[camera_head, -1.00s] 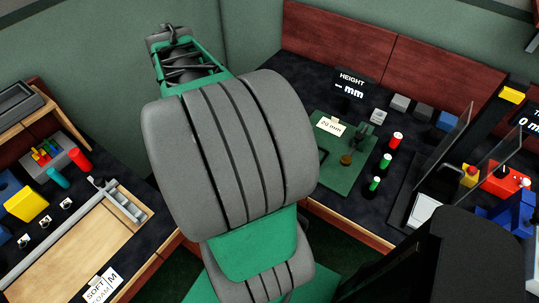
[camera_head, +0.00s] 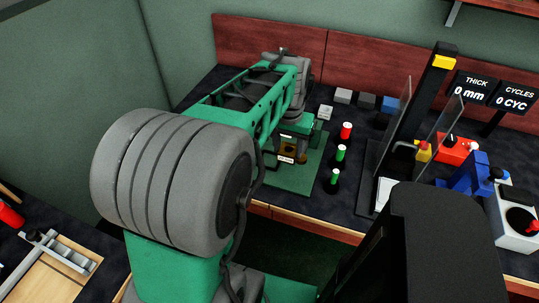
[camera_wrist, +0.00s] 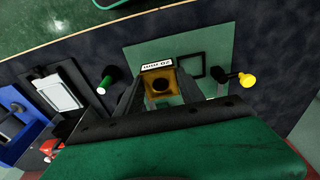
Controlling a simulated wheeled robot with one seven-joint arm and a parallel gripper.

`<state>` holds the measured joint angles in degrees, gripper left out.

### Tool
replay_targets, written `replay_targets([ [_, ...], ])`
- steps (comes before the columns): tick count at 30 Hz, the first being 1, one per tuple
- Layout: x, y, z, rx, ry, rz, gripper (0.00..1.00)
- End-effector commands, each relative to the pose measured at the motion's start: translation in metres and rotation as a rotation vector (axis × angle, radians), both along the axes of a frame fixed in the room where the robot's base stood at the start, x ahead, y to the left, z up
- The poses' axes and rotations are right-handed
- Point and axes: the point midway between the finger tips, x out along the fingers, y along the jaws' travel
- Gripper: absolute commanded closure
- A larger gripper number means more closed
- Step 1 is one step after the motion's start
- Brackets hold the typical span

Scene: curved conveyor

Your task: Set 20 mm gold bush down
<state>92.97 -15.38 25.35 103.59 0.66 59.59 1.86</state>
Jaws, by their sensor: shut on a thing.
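The gold bush (camera_wrist: 148,80) shows in the wrist view as a gold piece with a dark round hole. My gripper (camera_wrist: 160,98) is shut on it, one dark finger on each side. A white 20 mm label (camera_wrist: 157,66) shows at its edge. In the head view my gripper (camera_head: 291,150) is low over the green mat (camera_head: 297,183), with gold and a small label between its fingers. The mat also shows in the wrist view (camera_wrist: 215,40), with a black square outline (camera_wrist: 190,67) beside the bush. I cannot tell whether the bush touches the mat.
Green-capped pegs (camera_head: 340,153) and a red-capped peg (camera_head: 346,131) stand right of the mat. Grey blocks (camera_head: 343,96) and a blue block (camera_head: 390,104) are behind. A black post with clear panels (camera_head: 402,118) stands farther right. A yellow-topped dark part (camera_wrist: 247,80) shows beside the mat.

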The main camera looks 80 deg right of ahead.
Motion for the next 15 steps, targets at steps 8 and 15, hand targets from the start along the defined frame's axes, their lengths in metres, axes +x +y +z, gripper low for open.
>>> replay_targets([
  [8, 0.041, -0.039, -0.032, 0.004, 0.000, 0.004, 1.00],
  [15, 0.063, -0.061, -0.068, -0.001, 0.000, 0.001, 1.00],
])
